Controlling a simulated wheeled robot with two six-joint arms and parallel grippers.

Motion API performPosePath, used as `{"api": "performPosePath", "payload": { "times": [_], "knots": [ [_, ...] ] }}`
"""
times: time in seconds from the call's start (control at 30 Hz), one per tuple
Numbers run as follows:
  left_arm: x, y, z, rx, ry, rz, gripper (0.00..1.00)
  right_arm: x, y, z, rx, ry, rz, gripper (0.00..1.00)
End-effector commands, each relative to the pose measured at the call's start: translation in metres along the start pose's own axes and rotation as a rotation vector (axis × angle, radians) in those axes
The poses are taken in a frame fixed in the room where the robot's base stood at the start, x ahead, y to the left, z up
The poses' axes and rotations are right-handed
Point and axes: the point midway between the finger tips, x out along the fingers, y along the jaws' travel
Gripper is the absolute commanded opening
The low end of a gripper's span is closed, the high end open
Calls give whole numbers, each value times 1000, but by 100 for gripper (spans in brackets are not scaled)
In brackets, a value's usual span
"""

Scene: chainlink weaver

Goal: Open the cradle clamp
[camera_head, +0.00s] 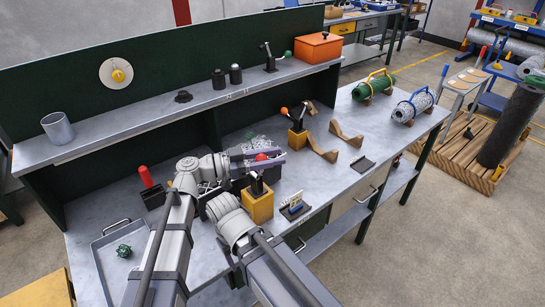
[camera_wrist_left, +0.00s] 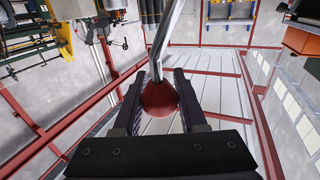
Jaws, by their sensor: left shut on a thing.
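A red ball knob (camera_wrist_left: 160,98) on a metal lever rod (camera_wrist_left: 163,35) sits between the fingers of my left gripper (camera_wrist_left: 158,105) in the left wrist view. The fingers touch it on both sides, so the gripper is shut on the knob. In the head view the red knob (camera_head: 262,157) shows at my left gripper, above the near yellow clamp block (camera_head: 259,206). My gripper and wrist hide much of the lever there. A second yellow block (camera_head: 297,138) with an orange-handled lever (camera_head: 285,112) stands farther back. Wooden cradle pieces (camera_head: 345,134) stand beside it.
A grey tray (camera_head: 101,262) with a green part (camera_head: 123,250) lies at the left. A red-handled tool in a black holder (camera_head: 152,194) stands beside my left arm. Green (camera_head: 373,88) and grey (camera_head: 413,106) mesh rolls lie at the right. The bench between is mostly clear.

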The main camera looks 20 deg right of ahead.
Motion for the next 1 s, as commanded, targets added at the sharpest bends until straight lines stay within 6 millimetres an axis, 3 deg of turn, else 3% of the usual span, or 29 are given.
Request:
{"api": "performPosePath", "payload": {
  "times": [0.2,1.0],
  "knots": [
    [0,0,0,0,0,-1,0,0,0,0,0,0,0,62],
    [0,0,0,0,0,-1,0,0,0,0,0,0,0,62]
  ]
}}
